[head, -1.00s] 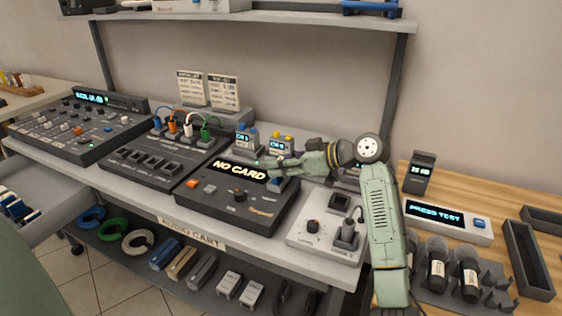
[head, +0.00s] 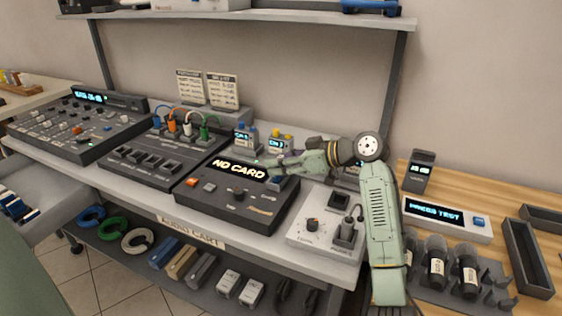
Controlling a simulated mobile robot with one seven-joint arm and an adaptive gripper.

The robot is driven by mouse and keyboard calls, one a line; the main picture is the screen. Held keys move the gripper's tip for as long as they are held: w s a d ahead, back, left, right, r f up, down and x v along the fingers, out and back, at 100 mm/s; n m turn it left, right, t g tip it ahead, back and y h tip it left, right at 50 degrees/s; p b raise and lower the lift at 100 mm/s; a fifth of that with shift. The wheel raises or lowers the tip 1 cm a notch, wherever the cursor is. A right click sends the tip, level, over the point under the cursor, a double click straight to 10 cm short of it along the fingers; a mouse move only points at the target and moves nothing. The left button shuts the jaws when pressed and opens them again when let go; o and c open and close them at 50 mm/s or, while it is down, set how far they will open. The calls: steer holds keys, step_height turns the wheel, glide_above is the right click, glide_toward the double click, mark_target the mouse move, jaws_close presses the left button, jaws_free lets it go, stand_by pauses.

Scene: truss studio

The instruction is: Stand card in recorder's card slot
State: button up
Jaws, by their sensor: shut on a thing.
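The recorder (head: 225,207) is a dark box on the cart's white top, with a lit display (head: 239,169) that reads "NO CARD". My gripper (head: 268,166) is over the recorder's back right part, just right of the display, with its fingers pointing left. It is shut on the card, but the card is too small and too covered by the fingers to make out. The card slot cannot be made out either, so I cannot tell whether the card touches it.
Small units with blue and yellow tops (head: 280,145) stand close behind my gripper. A light-coloured panel with a knob (head: 313,225) is right of the recorder. A patch unit with coloured cables (head: 160,160) is on its left. A shelf (head: 300,19) hangs above.

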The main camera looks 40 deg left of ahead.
steer(key=shift+f+b, duration=0.4)
steer(key=shift+f, duration=0.2)
steer(key=o, duration=0.8)
steer(key=p+v, duration=0.2)
steer(key=v, duration=0.9)
stand_by(0.4)
stand_by(0.4)
